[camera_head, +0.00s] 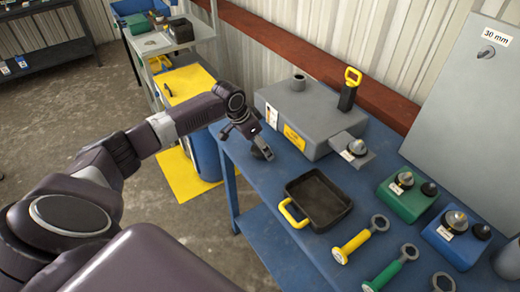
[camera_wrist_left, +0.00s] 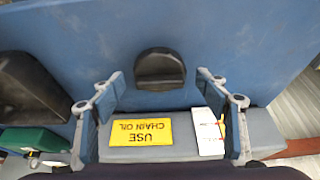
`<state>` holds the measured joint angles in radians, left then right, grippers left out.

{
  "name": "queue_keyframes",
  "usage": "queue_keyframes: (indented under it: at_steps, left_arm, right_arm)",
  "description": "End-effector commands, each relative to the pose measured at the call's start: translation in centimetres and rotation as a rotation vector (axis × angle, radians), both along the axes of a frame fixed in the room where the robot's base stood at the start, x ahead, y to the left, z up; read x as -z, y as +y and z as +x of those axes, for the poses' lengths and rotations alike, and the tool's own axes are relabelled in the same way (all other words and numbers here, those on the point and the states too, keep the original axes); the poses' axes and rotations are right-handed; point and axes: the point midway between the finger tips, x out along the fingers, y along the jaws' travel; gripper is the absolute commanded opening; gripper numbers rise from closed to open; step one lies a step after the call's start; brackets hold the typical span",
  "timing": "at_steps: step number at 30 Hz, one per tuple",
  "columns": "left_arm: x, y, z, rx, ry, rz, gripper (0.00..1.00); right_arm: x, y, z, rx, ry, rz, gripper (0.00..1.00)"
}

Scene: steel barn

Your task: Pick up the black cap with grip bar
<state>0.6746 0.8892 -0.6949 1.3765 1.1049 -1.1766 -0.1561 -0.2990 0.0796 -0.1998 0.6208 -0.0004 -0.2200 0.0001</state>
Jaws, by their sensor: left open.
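The black cap with grip bar (camera_wrist_left: 160,68) lies on the blue table top, in the upper middle of the left wrist view. It is round, with a raised bar across it. My left gripper (camera_wrist_left: 160,88) is open, its two fingers apart on either side of the cap's line and not touching it. In the head view my left gripper (camera_head: 261,150) hangs over the table's left end, by the front of the grey box, and I cannot make out the cap there. My right gripper is not in view.
The grey box (camera_head: 300,112) with a yellow label stands behind the gripper.

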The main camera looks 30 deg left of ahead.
Motion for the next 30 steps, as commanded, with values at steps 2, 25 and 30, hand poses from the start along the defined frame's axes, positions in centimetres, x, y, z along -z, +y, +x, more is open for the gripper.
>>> queue_keyframes:
  at_steps: [2, 25, 30]
  left_arm:
    - [0.0, 0.0, 0.0, 0.000, 0.000, 0.000, 0.61]
    - [-1.1, 0.0, 0.1, -0.001, 0.000, -0.002, 0.24]
    - [-3.9, 0.0, 0.1, 0.001, -0.006, -0.001, 0.24]
  right_arm:
    - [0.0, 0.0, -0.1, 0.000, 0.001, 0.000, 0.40]
    - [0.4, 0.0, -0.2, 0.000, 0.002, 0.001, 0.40]
    - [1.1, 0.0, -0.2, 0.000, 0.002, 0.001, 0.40]
